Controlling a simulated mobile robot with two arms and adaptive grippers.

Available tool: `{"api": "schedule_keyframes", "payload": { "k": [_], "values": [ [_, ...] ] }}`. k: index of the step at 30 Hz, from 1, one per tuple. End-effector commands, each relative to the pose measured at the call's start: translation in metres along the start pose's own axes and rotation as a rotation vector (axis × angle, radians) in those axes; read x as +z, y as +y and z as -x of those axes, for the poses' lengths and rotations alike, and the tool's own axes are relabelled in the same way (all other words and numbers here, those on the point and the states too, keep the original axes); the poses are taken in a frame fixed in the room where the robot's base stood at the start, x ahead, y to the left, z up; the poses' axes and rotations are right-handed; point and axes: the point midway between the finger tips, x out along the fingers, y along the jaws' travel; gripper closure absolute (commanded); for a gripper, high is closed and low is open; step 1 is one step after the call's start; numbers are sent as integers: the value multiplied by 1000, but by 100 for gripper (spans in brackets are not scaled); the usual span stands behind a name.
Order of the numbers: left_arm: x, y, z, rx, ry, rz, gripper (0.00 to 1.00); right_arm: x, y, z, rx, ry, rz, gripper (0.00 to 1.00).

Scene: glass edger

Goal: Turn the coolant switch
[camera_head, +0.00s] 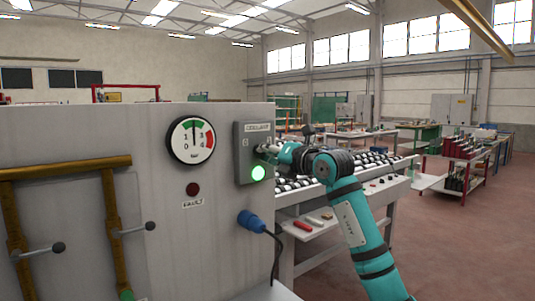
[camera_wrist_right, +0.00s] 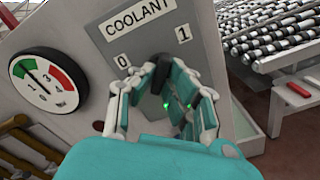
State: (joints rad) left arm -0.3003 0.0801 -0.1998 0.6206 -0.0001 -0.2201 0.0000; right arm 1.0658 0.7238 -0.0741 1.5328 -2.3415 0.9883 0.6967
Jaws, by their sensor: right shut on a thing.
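The coolant switch panel (camera_head: 243,141) is a grey box on the machine's front, marked COOLANT with 0 on the left and 1 on the right. A lit green lamp (camera_head: 258,172) is at its lower part. In the wrist view the black switch knob (camera_wrist_right: 160,70) stands between the two marks; its exact setting is hard to tell. My right gripper (camera_head: 268,149) reaches the panel from the right. In the wrist view its fingers (camera_wrist_right: 164,84) are closed around the knob, partly hiding it. My left gripper is not in view.
A pressure gauge (camera_head: 192,140) and a dark fault lamp (camera_head: 193,190) are left of the panel. A blue plug (camera_head: 249,221) with a cable sits below it. Brown pipes (camera_head: 65,168) with levers are at left. A roller table (camera_head: 345,213) stands behind my right arm.

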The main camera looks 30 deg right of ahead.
Motion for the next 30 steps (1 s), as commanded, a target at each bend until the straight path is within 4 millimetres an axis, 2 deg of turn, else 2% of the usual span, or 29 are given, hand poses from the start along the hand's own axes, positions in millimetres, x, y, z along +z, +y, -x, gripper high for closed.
{"api": "schedule_keyframes", "payload": {
  "k": [9,10,15,24,26,30],
  "values": [
    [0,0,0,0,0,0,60,0,0,0,0,0,-4,100],
    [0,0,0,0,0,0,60,0,0,0,0,0,-4,85],
    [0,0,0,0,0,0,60,0,0,0,0,0,-3,65],
    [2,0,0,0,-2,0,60,0,-1,3,0,-1,-1,65],
    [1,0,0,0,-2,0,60,0,-1,8,0,-1,0,65],
    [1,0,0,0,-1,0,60,0,-1,31,-1,-2,4,65]
  ]
}}
